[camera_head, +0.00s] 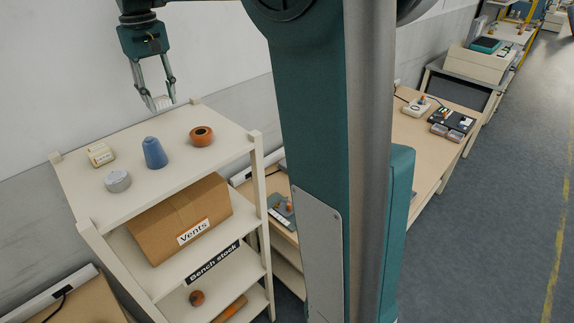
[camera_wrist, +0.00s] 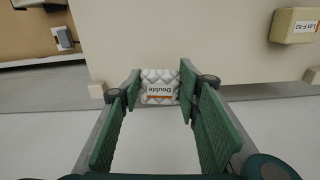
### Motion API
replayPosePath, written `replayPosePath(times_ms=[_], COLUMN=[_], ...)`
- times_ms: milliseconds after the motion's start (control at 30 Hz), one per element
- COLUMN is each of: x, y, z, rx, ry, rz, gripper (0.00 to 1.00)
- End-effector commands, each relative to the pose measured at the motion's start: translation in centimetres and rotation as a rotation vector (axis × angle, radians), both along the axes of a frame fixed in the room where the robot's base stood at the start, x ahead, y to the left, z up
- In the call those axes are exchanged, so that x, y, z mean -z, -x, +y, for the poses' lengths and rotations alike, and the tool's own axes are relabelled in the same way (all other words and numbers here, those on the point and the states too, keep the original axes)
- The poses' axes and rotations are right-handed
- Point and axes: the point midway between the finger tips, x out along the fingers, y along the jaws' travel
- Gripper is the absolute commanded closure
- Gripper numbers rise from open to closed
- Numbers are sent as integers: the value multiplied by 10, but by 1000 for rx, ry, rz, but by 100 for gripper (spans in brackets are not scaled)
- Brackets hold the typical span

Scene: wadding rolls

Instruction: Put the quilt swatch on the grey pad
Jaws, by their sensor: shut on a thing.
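The quilt swatch (camera_wrist: 160,87) is a small white quilted piece with a label reading "Double" and an orange stripe. My gripper (camera_wrist: 160,85) is shut on it, a fingertip at each side. In the head view my gripper (camera_head: 158,98) points down above the back edge of the shelf unit's top, and the swatch (camera_head: 163,103) shows small and pale between its fingertips. The swatch appears to be held above the shelf top. I cannot make out a grey pad with certainty in either view.
The shelf top (camera_head: 100,213) holds a blue cone (camera_head: 154,153), an orange-brown roll (camera_head: 201,137), a short grey cylinder (camera_head: 117,181) and a cream labelled box (camera_head: 100,154). Corner posts rise above it. A "Vents" carton (camera_head: 165,222) sits below. Shelf-top room is clear at front right.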

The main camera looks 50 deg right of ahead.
Motion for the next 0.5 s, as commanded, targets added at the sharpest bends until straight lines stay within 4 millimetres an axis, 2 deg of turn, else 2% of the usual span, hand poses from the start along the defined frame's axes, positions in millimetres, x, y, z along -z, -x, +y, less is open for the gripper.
replayPosePath(times_ms=[33, 200, 500], x=[1, 5, 12], y=[2, 8, 22], z=[-15, -57, -117], rx=[21, 78, 162], ry=[0, 0, 0], rz=[0, 0, 0], gripper=[75, 75, 75])
